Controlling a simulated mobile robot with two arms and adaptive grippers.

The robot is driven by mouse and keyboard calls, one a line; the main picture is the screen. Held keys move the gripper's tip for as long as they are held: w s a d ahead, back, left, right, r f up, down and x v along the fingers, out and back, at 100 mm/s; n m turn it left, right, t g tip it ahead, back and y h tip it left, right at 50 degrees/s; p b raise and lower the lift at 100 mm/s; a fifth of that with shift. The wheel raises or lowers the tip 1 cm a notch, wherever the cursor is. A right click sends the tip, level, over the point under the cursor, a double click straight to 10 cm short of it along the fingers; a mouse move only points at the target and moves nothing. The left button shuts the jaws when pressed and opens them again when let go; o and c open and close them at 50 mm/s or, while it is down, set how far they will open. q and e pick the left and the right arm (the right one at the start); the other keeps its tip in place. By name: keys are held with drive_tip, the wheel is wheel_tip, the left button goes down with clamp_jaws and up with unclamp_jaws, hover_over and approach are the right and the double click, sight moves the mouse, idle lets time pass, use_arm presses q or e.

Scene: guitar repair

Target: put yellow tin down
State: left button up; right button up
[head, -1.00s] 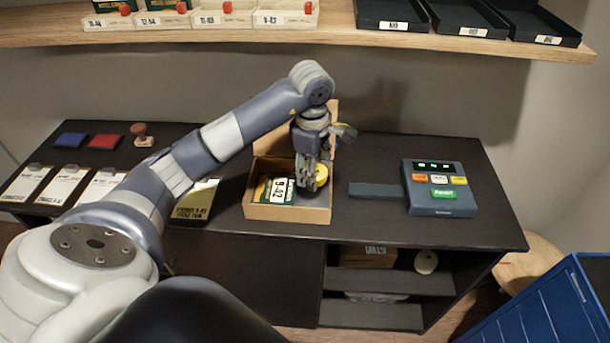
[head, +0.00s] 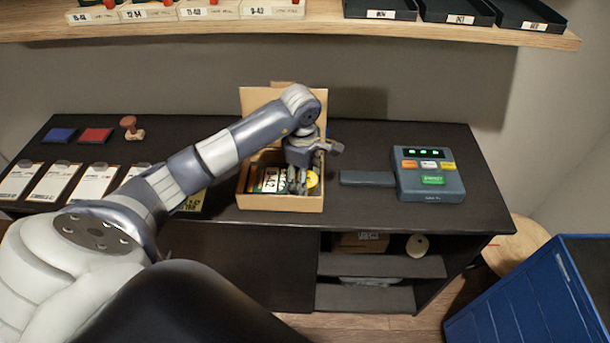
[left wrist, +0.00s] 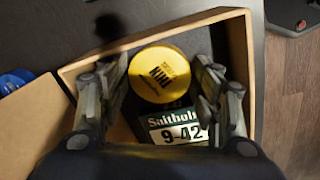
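The yellow tin (head: 313,180) is inside the open cardboard box (head: 281,203), at its right end. In the left wrist view the round tin (left wrist: 160,73) lies between my fingers, beside a dark green carton labelled 9-42 (left wrist: 177,127). My left gripper (head: 298,183) reaches down into the box. In the left wrist view its fingers (left wrist: 161,78) stand apart on both sides of the tin, with small gaps showing. The tin's underside is hidden. My right gripper is not in view.
A control device (head: 428,175) with lit buttons and a dark flat bar (head: 367,179) sit right of the box. Clipboards (head: 55,182), ink pads (head: 95,135) and a stamp (head: 130,128) are left. A shelf (head: 330,30) with trays hangs above.

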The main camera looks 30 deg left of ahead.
use_arm(q)
drive_tip(key=shift+r, duration=0.4)
wheel_tip(320, 180, up, 12)
drive_tip(key=s+b, duration=0.1)
drive_tip(key=b, duration=0.1)
drive_tip(key=shift+f+b, duration=0.25)
drive_tip(key=shift+b, duration=0.05)
drive_tip(key=shift+d, duration=0.1)
